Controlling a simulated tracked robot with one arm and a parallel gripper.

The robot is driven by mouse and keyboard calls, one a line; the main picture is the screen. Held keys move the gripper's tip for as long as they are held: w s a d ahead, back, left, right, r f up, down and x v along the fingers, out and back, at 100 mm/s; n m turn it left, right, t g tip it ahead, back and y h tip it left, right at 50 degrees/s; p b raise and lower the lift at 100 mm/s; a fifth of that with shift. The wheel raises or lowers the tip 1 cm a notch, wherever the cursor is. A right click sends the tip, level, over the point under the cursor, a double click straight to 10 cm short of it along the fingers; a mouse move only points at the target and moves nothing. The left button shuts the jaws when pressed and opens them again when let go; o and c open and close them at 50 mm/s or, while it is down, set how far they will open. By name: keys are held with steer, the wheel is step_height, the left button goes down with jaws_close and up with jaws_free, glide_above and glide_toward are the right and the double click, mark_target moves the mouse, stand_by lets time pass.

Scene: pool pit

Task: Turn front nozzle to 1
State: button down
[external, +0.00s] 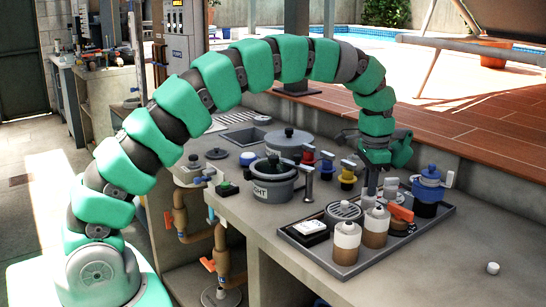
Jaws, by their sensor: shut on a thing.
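My gripper (371,182) hangs at the end of the green segmented arm, pointing down at the back edge of a dark tray (343,269). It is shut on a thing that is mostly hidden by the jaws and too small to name. The front nozzle cannot be told apart surely, and no number 1 can be read. Small red (308,155), blue (326,166) and yellow (347,177) fittings stand in a row left of my gripper.
Brown-and-white bottles (345,242), an orange item (400,213) and a blue-lidded jar (428,187) crowd the tray. Grey pots (272,187) stand to the left. A white cap (493,268) lies on the otherwise clear right counter. A tiled ledge (480,125) rises behind.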

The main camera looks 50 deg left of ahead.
stand_by(0.3)
steer(key=c, duration=1.4)
jaws_free()
step_height(320, 180, up, 14)
steer(key=shift+f, duration=0.15)
steer(key=shift+w, duration=0.1)
